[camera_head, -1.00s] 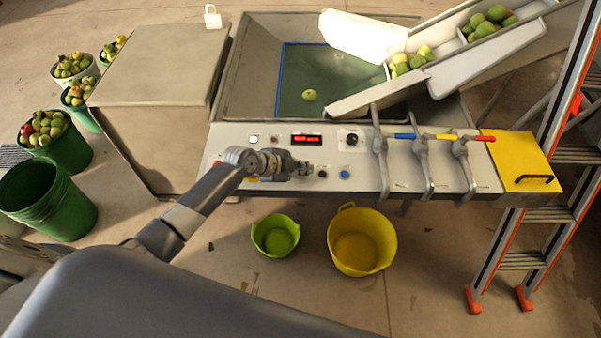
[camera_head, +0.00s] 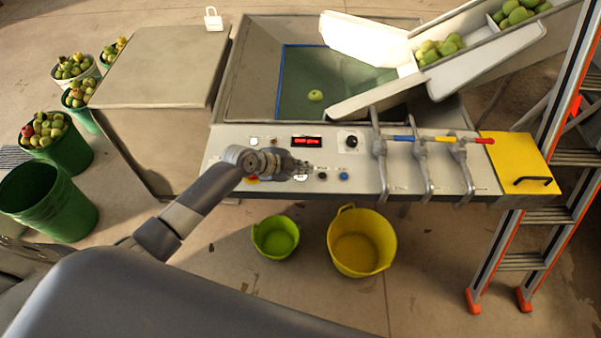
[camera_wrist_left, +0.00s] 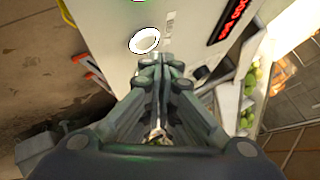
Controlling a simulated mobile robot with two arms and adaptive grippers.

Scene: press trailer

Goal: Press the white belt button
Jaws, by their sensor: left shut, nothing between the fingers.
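The white button (camera_wrist_left: 144,41) shows in the left wrist view as a round white disc with a dark rim on the pale panel. In the head view it shows as a white patch (camera_head: 301,178) partly covered by my left gripper. My left gripper (camera_head: 306,168) is over the control panel (camera_head: 365,172), shut and empty. In the left wrist view its closed fingertips (camera_wrist_left: 161,62) are just below and right of the white button; I cannot tell whether they touch the panel. My right gripper is not in view.
A black button (camera_head: 322,176) and a blue button (camera_head: 343,176) lie right of the gripper. A red display (camera_head: 306,141) and black knob (camera_head: 351,142) are behind them. Levers (camera_head: 421,165) stand farther right. Green (camera_head: 275,236) and yellow (camera_head: 361,241) tubs stand below.

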